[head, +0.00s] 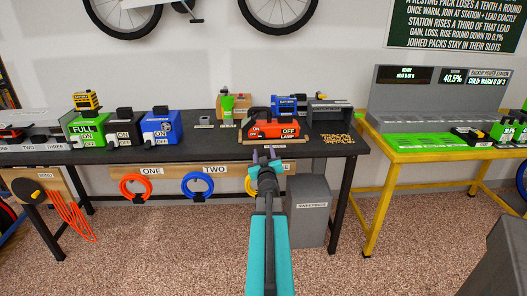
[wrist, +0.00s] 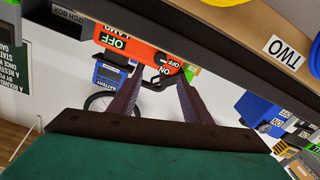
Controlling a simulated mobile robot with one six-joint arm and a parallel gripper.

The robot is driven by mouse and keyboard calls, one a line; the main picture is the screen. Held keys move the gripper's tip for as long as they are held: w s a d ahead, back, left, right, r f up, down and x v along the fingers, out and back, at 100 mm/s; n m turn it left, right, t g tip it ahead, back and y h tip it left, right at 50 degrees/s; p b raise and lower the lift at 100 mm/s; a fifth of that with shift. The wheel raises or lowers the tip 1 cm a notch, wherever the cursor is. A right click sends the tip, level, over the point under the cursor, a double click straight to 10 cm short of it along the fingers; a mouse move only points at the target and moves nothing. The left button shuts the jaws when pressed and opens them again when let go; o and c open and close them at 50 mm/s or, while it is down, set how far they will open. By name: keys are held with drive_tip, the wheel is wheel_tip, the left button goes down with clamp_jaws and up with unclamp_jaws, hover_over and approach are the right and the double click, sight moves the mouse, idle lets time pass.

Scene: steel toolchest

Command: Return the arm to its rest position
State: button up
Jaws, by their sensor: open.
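My gripper (head: 263,158) is at the front edge of the black bench (head: 205,148) in the head view, with my teal arm reaching up from the bottom middle. The two fingers also show in the wrist view (wrist: 157,85), apart and with nothing between them. Beyond the fingers stands the orange lamp unit (head: 275,127), marked ON, OFF and LAMP. It also shows in the wrist view (wrist: 130,45), tilted, with the fingertips overlapping its lower part. I cannot tell whether they touch it.
Black, blue (head: 161,127) and green (head: 87,130) units stand on the bench's left. Orange and blue cable coils (head: 199,185) hang below. A grey cabinet (head: 308,212) stands beside my arm. A yellow table (head: 425,147) bears the power station at right. Floor at front left is clear.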

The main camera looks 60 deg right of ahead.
drive_tip(key=shift+s+a, duration=0.25)
drive_tip(key=shift+a, duration=0.05)
idle(0.5)
